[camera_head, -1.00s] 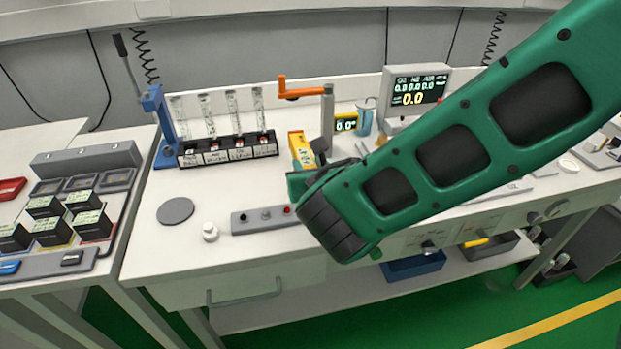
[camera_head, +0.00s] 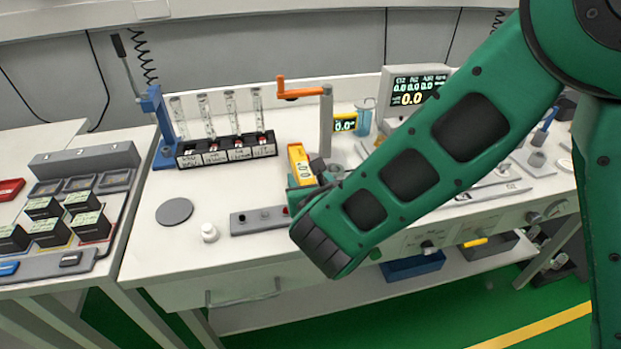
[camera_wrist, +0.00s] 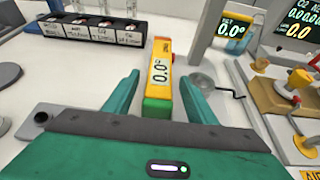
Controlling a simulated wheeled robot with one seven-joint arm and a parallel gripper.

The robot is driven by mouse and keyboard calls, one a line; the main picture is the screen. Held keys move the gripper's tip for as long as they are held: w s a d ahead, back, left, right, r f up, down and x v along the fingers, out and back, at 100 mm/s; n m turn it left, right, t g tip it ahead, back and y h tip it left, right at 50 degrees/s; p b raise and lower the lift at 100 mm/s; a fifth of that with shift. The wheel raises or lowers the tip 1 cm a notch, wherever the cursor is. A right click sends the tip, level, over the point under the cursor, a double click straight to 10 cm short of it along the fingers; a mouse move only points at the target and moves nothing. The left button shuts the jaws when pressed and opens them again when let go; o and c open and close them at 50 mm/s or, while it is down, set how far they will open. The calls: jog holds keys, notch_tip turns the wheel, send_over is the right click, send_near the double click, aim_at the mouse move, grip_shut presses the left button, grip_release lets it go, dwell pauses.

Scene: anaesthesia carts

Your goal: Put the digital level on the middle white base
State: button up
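The digital level (camera_head: 302,163) is a narrow yellow block with a green end, on the near cart top left of the crank post. In the head view my gripper (camera_head: 301,197) is mostly hidden behind my forearm. Whatever lies under the level is hard to make out. I cannot tell which surface is the middle white base.
A rack of labelled vials (camera_head: 228,150) stands behind left. A post with an orange crank (camera_head: 326,120) and a small yellow display (camera_head: 345,123) stand behind right. A grey switch strip (camera_head: 258,220), a white knob (camera_head: 209,232) and a grey disc (camera_head: 174,211) are near the front.

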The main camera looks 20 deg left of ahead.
jog(key=shift+r, duration=0.1)
jog(key=shift+s+r, duration=0.1)
jog(key=shift+s, duration=0.05)
jog(key=v, duration=1.1)
jog(key=shift+s+d+r, duration=0.15)
jog(key=shift+s+d, duration=0.05)
jog(key=shift+s, duration=0.05)
